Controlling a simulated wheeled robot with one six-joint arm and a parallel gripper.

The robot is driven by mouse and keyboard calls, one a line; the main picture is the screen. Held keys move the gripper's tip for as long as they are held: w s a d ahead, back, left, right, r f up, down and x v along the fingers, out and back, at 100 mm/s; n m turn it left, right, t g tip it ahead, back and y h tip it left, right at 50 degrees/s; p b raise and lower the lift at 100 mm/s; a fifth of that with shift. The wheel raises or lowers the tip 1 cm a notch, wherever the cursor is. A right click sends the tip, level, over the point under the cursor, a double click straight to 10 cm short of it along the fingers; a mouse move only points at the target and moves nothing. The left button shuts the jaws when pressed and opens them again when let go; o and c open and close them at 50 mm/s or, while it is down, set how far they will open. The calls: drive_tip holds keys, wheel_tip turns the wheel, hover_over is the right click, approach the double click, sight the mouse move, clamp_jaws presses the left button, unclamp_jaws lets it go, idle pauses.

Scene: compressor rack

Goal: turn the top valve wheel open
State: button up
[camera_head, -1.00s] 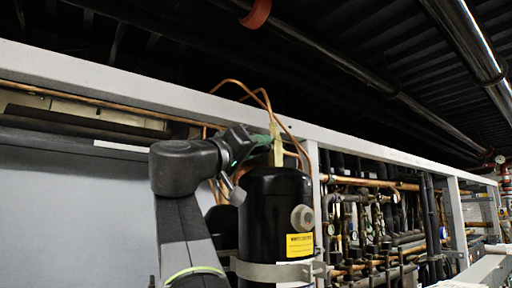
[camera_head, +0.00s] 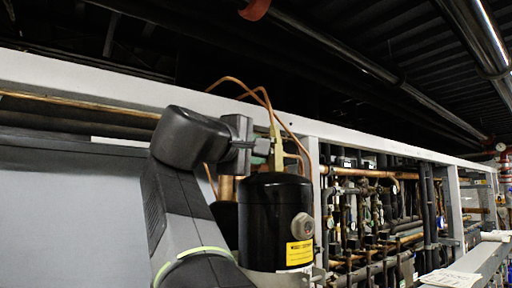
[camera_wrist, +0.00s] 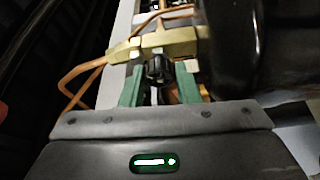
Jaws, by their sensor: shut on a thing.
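The top valve wheel is a small dark ribbed knob (camera_wrist: 158,70) on a brass valve body (camera_wrist: 165,43), near the middle of the wrist view. My gripper (camera_wrist: 168,76) has its two green fingers on either side of the knob and is shut on it. In the head view my gripper (camera_head: 264,147) reaches from the left to the brass valve (camera_head: 277,145) above a black cylinder (camera_head: 272,208). The knob itself cannot be made out there, being hidden by the gripper.
Thin copper tubes (camera_head: 241,83) arch over the valve. A pale horizontal beam (camera_head: 120,85) runs behind it, with an upright post (camera_head: 313,180) to the right. Dense pipework (camera_head: 370,205) fills the rack farther right. The black cylinder stands close below my gripper.

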drive_tip(key=n+g, duration=0.1)
drive_tip(key=n, duration=0.3)
drive_tip(key=shift+g, duration=0.3)
drive_tip(key=shift+n+g, duration=0.7)
drive_tip(key=shift+n, duration=0.6)
drive_tip(key=shift+y, duration=0.3)
drive_tip(key=o, duration=1)
drive_tip(key=shift+c, duration=0.2)
drive_tip(key=shift+r, duration=0.1)
drive_tip(key=v, duration=1.3)
drive_tip(key=shift+s+a, duration=0.25)
drive_tip(key=shift+a, duration=0.1)
drive_tip(key=shift+w+d, duration=0.1)
drive_tip(key=shift+w, duration=0.05)
